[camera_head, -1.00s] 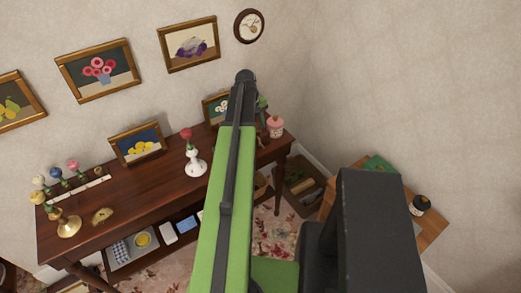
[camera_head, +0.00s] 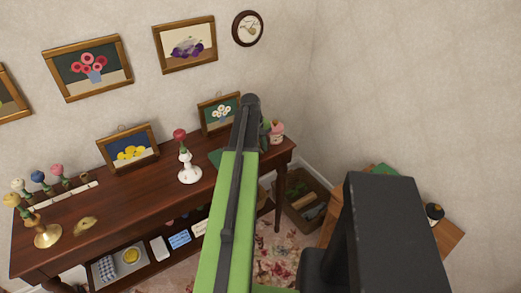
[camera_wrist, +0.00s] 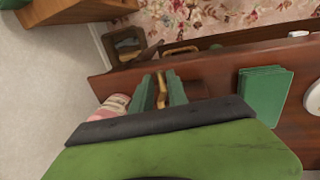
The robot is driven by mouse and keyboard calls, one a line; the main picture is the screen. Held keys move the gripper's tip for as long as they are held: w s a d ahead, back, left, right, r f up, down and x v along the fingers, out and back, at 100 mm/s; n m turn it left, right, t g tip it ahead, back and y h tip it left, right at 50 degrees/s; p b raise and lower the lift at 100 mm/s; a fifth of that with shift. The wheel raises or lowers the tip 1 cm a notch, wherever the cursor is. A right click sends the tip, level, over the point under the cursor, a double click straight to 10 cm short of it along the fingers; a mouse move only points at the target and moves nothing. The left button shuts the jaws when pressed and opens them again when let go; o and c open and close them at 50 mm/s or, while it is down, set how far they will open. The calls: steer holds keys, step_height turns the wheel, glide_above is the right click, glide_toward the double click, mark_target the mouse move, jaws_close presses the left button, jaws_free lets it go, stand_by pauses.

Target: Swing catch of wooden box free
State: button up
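My gripper (camera_wrist: 161,92) shows two green fingers in the wrist view, a little apart, over the right end of the dark wooden table (camera_wrist: 215,72). A narrow golden-brown piece shows between them; I cannot tell whether they touch it. In the head view my green arm hides most of the gripper and the tabletop behind it. I cannot make out a wooden box with a catch for certain. An open brown crate (camera_head: 302,190) stands on the floor right of the table and also shows in the wrist view (camera_wrist: 125,44).
A pink-topped jar (camera_head: 277,133) stands close beside the gripper at the table's right end. A flat green item (camera_wrist: 262,92) lies on the other side. The wall is close behind.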

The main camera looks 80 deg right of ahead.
jaws_close()
steer(key=shift+a+f, duration=0.1)
steer(key=shift+s+a+f+t+h+b, duration=0.45)
steer(key=shift+f+t+h+b, duration=0.3)
steer(key=shift+b, duration=0.25)
steer(key=t+h+b, duration=0.1)
steer(key=b, duration=0.1)
steer(key=f+t+h+b, duration=0.1)
steer(key=b, duration=0.1)
steer(key=shift+s+a+f+m+h, duration=0.2)
steer(key=shift+a+f+m+h, duration=0.05)
steer(key=shift+m, duration=0.05)
steer(key=shift+f+t+h+b, duration=0.35)
steer(key=shift+t+h+b, duration=0.25)
steer(key=shift+b, duration=0.6)
steer(key=shift+s+b, duration=0.1)
steer(key=shift+b, duration=0.35)
steer(key=shift+t+h, duration=0.25)
steer(key=shift+h, duration=0.15)
